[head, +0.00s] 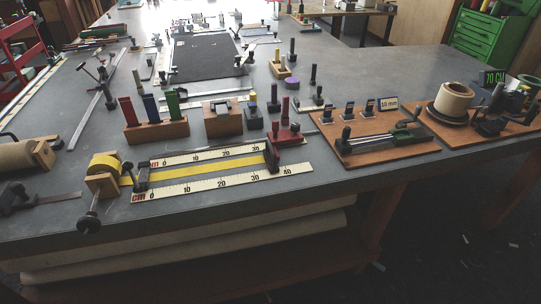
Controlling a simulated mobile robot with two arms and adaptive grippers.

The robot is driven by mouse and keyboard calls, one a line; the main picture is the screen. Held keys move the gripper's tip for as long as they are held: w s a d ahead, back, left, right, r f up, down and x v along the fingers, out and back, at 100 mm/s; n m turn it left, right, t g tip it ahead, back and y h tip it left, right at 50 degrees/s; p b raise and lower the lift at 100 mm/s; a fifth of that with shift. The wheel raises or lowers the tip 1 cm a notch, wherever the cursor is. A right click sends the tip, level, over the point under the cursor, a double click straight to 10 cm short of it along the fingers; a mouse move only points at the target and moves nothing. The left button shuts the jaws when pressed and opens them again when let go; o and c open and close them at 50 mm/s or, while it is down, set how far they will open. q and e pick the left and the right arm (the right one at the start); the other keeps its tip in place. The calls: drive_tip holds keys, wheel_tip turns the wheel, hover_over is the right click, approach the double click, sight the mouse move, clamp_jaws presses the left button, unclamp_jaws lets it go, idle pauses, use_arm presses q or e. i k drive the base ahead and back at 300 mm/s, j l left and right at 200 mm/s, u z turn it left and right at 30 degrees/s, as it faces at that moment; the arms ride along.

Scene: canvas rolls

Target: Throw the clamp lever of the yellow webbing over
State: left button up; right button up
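The yellow webbing (215,169) lies flat as a strip between two white cm rulers near the table's front edge. Its left end leads to a yellow roll (104,164) on a wooden holder. A dark clamp (141,177) stands across the strip's left end, by the rulers' zero marks. I cannot tell how the clamp's lever is set. Neither of my grippers shows in the head view.
Behind the webbing stand a wooden block with red, blue and green pieces (156,130) and a wooden box (222,119). A wooden board (375,150) with a metal fixture is to the right. A rolled canvas (22,154) lies at the left. Bare table shows in front of the rulers.

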sight(127, 166)
drive_tip(key=z, duration=0.8)
drive_tip(key=k+j+z, duration=0.2)
drive_tip(key=j+z, duration=0.25)
drive_tip(key=k+j+z, duration=0.25)
drive_tip(key=j+z, duration=0.2)
drive_tip(key=k+j+z, duration=0.3)
drive_tip(key=z, duration=0.15)
drive_tip(key=k+j+z, duration=0.25)
drive_tip(key=z, duration=0.2)
drive_tip(key=k, duration=0.1)
